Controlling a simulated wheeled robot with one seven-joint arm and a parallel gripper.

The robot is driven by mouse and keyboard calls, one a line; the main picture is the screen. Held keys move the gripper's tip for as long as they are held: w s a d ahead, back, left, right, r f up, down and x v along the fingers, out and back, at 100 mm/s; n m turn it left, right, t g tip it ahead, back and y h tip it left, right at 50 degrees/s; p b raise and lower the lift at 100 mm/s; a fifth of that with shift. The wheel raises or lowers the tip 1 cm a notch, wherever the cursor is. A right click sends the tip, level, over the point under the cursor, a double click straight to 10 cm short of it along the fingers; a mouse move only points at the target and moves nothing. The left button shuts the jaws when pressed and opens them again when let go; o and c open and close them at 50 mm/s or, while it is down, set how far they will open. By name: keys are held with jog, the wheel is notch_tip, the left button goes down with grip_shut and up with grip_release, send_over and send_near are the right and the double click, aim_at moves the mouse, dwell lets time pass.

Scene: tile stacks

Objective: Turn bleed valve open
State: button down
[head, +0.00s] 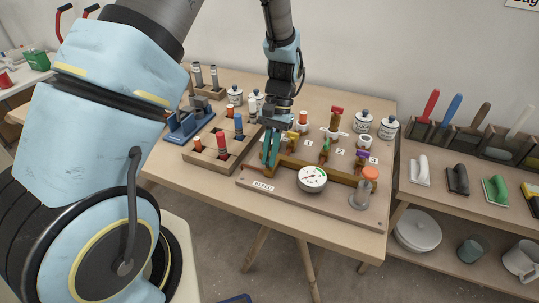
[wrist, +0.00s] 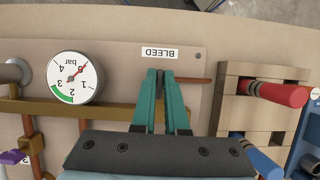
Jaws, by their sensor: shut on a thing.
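My gripper (head: 268,163) reaches down to the left end of the brass pipe on the valve board (head: 335,213). In the wrist view its teal fingers (wrist: 159,76) are closed together just below the BLEED label (wrist: 159,53). A thin red-brown bar (wrist: 194,80), seemingly the bleed valve's handle, sticks out to the right from between the fingertips. The fingers are shut on it and hide the valve's body. The round pressure gauge (head: 312,179) stands on the board; it also shows in the wrist view (wrist: 75,78), with a green band and red needle.
A wooden block with red and blue pegs (head: 222,143) stands close to the left of the board. Small numbered valves with coloured handles (head: 335,122) stand behind the pipe. A glass with an orange ball above it (head: 360,198) is at the board's right end. White lidded jars (head: 388,127) stand behind.

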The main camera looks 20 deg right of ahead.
dwell(0.4)
jog(key=c, duration=0.9)
grip_release()
jog(key=shift+c, duration=0.2)
jog(key=b+v, duration=0.3)
jog(key=v, duration=0.7)
jog(key=shift+r, duration=0.4)
jog(key=shift+w, duration=0.1)
